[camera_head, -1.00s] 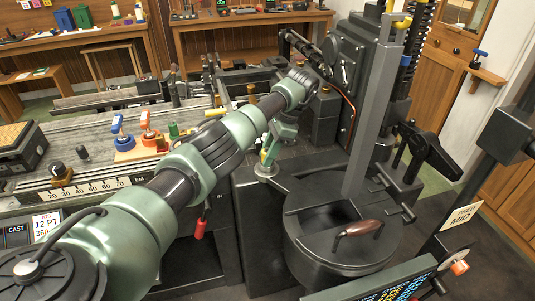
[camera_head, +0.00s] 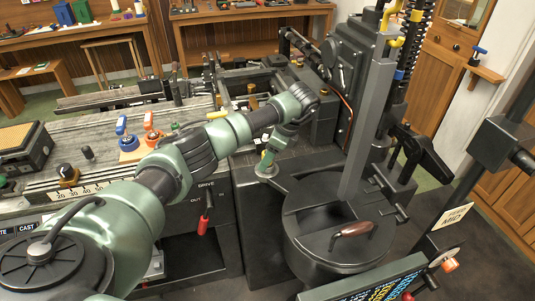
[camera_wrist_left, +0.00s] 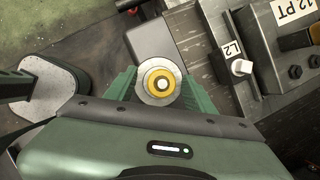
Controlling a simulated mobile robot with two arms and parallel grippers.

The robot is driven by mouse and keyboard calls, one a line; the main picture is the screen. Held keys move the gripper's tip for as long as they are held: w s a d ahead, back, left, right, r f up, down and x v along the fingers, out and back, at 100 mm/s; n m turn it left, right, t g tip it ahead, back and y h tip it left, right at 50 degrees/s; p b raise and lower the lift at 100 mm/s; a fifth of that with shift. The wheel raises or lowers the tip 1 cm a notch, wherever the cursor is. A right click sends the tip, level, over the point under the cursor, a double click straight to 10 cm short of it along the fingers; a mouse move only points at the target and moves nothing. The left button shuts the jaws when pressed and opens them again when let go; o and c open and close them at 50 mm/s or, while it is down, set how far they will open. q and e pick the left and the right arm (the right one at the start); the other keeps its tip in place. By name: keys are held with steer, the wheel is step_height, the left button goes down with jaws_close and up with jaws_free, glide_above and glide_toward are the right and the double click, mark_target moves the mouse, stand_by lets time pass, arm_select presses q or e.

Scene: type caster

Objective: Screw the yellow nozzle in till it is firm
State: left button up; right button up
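The yellow nozzle (camera_wrist_left: 162,84) shows in the left wrist view as a yellow ring with a pale centre, on a round grey disc (camera_wrist_left: 146,97). My left gripper (camera_wrist_left: 161,80) has its green fingers on either side of it. A narrow gap shows between the yellow ring and each finger, so the fingers look open around it. The nozzle's lower part and thread are hidden. My right gripper is out of view.
The dark pot (camera_head: 337,250) with a brown-handled lid stands right of the gripper. A tall grey post (camera_head: 371,125) rises behind it. A bench (camera_head: 90,165) with blue and orange tools lies left. A red-handled lever (camera_head: 204,224) hangs below my arm.

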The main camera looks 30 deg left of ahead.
arm_select(q)
steer(key=shift+w+r, duration=0.1)
steer(key=shift+r, duration=0.05)
steer(key=s+b+v, duration=0.1)
steer(key=b+v, duration=0.1)
steer(key=v, duration=0.5)
steer(key=shift+w+r, duration=0.25)
steer(key=shift+w, duration=0.2)
steer(key=shift+d, duration=0.15)
